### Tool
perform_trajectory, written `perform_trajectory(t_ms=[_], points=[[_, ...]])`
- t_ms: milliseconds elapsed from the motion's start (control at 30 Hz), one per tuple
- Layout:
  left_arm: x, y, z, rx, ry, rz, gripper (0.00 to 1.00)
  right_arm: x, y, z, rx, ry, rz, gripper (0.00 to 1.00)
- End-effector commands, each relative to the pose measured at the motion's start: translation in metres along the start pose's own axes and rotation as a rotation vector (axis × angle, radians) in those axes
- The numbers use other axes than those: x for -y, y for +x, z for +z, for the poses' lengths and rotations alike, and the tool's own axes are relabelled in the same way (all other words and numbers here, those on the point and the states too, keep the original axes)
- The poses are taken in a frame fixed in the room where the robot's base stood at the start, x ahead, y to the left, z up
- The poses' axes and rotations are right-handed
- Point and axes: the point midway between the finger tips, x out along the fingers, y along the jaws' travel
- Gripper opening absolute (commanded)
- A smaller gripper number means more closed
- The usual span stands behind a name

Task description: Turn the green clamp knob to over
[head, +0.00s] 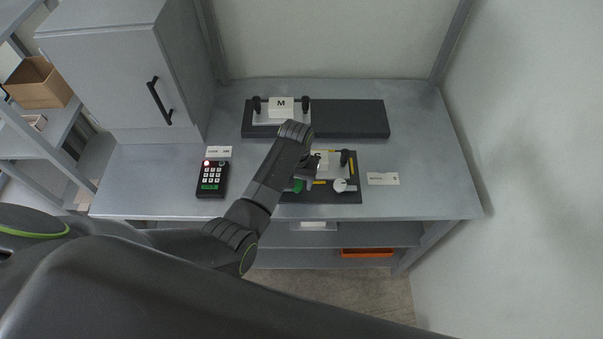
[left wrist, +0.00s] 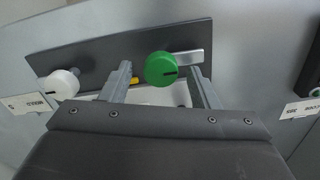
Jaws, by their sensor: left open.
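The green clamp knob (head: 298,186) sits at the front left of a dark fixture plate (head: 335,197), partly hidden by my left gripper (head: 309,172) in the head view. In the left wrist view the green knob (left wrist: 160,69) is round, with a dark line pointing right towards a light metal bar (left wrist: 190,57). The open left fingers stand on either side of the knob in that view, with gaps on both sides. Whether they are level with it or above it I cannot tell. My right gripper is not in view.
A white knob (head: 340,185) is on the same plate, to the right. A black keypad (head: 212,179) with a red light stands left. Behind is a dark board (head: 350,118) with a block marked M (head: 281,107). A label card (head: 383,179) lies right, with bare table around it.

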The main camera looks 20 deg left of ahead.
Motion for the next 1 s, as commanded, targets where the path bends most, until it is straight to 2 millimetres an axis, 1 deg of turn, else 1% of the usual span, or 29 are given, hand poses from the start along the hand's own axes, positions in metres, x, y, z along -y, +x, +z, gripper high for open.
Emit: perform_trajectory(t_ms=[300, 600, 633, 667, 867, 1000], points=[[0.0004, 0.0028, 0.0019, -0.001, 0.000, 0.000, 0.55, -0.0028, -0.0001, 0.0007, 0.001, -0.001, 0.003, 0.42], [0.0004, 0.0026, 0.0017, -0.001, 0.000, 0.000, 0.16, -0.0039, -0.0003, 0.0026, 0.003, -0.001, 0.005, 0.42], [0.0004, 0.0026, 0.0017, -0.001, -0.001, 0.000, 0.12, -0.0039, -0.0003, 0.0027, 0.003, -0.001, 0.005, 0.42], [0.0004, 0.0026, 0.0016, -0.001, 0.000, 0.000, 0.11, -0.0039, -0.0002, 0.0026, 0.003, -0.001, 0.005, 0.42], [0.0005, 0.0026, 0.0014, -0.002, 0.014, 0.000, 0.11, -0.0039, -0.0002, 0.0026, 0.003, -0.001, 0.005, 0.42], [0.0005, 0.0025, 0.0010, -0.002, 0.057, 0.000, 0.11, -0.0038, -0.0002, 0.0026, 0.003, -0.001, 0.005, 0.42]])
